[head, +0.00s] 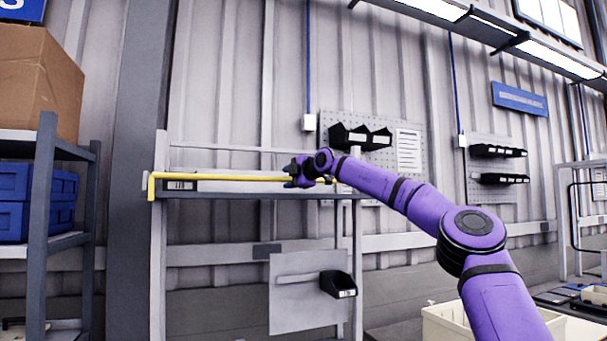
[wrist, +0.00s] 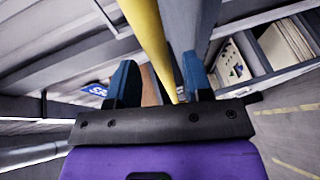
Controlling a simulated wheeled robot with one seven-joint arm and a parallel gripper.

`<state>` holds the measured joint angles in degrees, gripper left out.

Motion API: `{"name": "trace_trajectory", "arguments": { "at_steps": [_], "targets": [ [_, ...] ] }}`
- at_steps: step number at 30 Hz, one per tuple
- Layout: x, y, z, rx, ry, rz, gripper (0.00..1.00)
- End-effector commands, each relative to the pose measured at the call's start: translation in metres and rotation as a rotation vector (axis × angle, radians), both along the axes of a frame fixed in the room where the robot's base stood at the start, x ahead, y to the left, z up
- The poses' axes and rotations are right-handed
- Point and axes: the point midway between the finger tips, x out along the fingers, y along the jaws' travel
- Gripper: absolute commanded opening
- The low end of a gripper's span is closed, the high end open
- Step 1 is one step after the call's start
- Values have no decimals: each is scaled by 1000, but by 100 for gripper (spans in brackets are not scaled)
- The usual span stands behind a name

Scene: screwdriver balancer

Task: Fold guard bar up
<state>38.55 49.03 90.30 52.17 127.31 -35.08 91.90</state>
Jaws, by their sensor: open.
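The guard bar (head: 235,178) is a long thin yellow bar. In the head view it lies level across the front of a grey frame, with a short bent end at the left. My gripper (head: 291,172) is at the right part of the bar, in front of the frame. In the wrist view the yellow bar (wrist: 149,30) runs from the top edge down between the two blue fingers of my gripper (wrist: 156,82). The fingers stand apart, one on each side of the bar. I cannot tell whether either finger touches it.
A shelf rack (head: 45,200) with blue bins (head: 40,202) and a cardboard box (head: 38,82) stands at the left. A grey panel (head: 300,308) with a black bin (head: 338,284) hangs below the bar. A pegboard (head: 405,133) is behind my arm. A cream crate (head: 445,323) is at lower right.

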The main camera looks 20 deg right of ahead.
Motion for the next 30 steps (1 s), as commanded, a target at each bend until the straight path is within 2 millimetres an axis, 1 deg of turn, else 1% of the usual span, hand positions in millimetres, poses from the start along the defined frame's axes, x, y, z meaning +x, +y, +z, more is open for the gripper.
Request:
{"name": "trace_trajectory", "arguments": {
  "at_steps": [1, 9, 15, 21, 30],
  "targets": [
    [-7, -5, 2, -2, 1, -3, 46],
    [-40, -18, 9, 0, -1, -1, 46],
    [-60, -27, 13, -1, 0, -2, 46],
    [-70, -30, 15, 1, 0, -1, 46],
    [-71, -30, 15, 1, 0, 1, 46]
  ]
}}
